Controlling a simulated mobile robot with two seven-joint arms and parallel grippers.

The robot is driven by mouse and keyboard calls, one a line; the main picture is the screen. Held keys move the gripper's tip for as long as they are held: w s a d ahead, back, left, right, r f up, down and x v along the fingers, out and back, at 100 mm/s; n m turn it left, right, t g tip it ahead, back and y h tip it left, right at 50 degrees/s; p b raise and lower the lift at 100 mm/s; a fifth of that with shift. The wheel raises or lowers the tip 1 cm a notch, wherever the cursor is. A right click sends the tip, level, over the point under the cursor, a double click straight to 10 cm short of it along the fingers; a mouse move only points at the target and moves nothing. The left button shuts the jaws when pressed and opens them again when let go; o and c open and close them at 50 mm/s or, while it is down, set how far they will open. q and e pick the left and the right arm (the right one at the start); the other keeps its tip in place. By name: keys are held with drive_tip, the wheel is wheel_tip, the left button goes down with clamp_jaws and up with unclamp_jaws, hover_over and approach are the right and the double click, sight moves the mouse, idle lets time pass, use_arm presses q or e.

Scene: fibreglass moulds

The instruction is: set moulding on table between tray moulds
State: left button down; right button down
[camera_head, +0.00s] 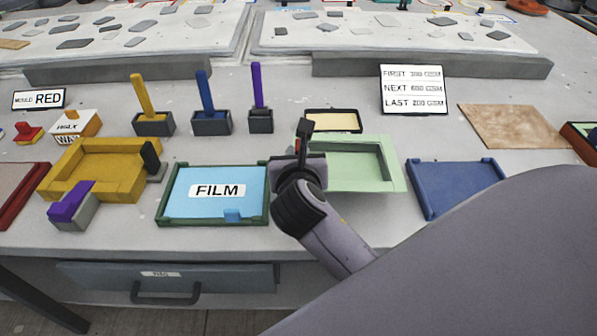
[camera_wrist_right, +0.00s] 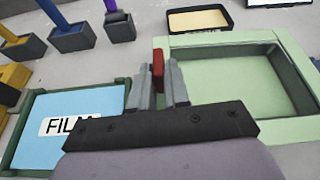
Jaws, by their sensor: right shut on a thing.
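My right gripper (camera_head: 303,150) is shut on a small narrow red piece (camera_wrist_right: 158,70), which also shows in the head view (camera_head: 301,145). Most of the piece is hidden between the fingers, so its full shape and whether it touches anything below cannot be told. The gripper is over the left edge of the pale green tray mould (camera_head: 394,162), beside the gap to the dark green tray mould (camera_head: 213,221) with a blue FILM sheet (camera_head: 200,177). A yellow tray mould (camera_head: 118,148) and a blue tray mould (camera_head: 455,182) stand farther left and right. My left gripper is not in view.
Behind the moulds stand holders with yellow (camera_head: 143,95), blue (camera_head: 206,92) and purple (camera_head: 257,86) handles, a black-rimmed tray (camera_head: 332,121) and a GSM sign (camera_head: 413,90). A brown board (camera_head: 512,127) lies at the right.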

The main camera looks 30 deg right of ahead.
wheel_tip(320, 180, down, 4)
drive_tip(key=shift+f+b, duration=0.1)
drive_tip(key=shift+b, duration=0.45)
drive_tip(key=c, duration=1.1)
unclamp_jaws()
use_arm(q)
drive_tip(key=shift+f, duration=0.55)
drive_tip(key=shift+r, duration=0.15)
